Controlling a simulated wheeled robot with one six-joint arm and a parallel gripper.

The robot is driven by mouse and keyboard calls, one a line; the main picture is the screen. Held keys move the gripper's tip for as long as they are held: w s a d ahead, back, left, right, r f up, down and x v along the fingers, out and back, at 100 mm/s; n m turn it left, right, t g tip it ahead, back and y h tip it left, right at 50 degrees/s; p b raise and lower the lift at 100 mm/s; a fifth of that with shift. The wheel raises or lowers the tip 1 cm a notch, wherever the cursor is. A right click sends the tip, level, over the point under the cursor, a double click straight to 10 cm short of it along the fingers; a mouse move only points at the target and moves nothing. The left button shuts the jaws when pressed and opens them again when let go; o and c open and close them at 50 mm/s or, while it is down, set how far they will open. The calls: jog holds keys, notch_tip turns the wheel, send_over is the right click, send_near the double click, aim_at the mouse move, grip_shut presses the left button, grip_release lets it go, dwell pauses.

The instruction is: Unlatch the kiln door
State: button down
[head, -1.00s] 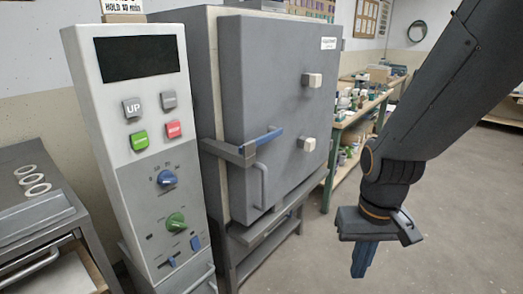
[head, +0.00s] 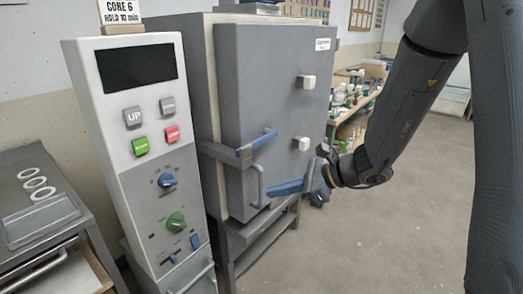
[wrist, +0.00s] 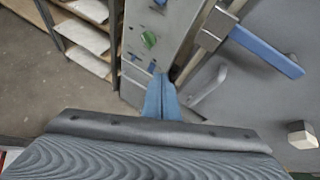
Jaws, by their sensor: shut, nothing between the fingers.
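The grey kiln door (head: 275,105) is closed against the kiln body. The latch lever (head: 257,143) with a blue grip lies across the door's left edge, and it also shows in the wrist view (wrist: 266,52). A grey door handle (head: 259,188) hangs just below the latch, and it shows in the wrist view (wrist: 203,92). My gripper (head: 272,189) has blue fingers and is shut and empty. It points left, close to the door handle and below the latch; I cannot tell whether it touches the handle. In the wrist view the fingertips (wrist: 162,82) appear left of the handle.
A control panel (head: 143,160) with buttons and knobs stands left of the kiln. A bench (head: 360,110) with jars stands behind at right. The floor (head: 400,230) at right is clear.

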aim_at(259, 142)
jog(key=w+d+r+m+t, duration=0.2)
jog(key=w+m+t, duration=0.2)
jog(key=w, duration=0.4)
jog(key=shift+w+d+r+m+t+p, duration=0.3)
jog(key=shift+w+d+r+m+p, duration=0.1)
jog(key=shift+m, duration=0.4)
jog(key=shift+a, duration=0.1)
jog(key=w+a+p, duration=0.5)
jog(key=a, duration=0.2)
jog(key=shift+w+a+r, duration=0.15)
jog(key=shift+w+r, duration=0.1)
jog(key=shift+r, duration=0.05)
jog(key=shift+r, duration=0.15)
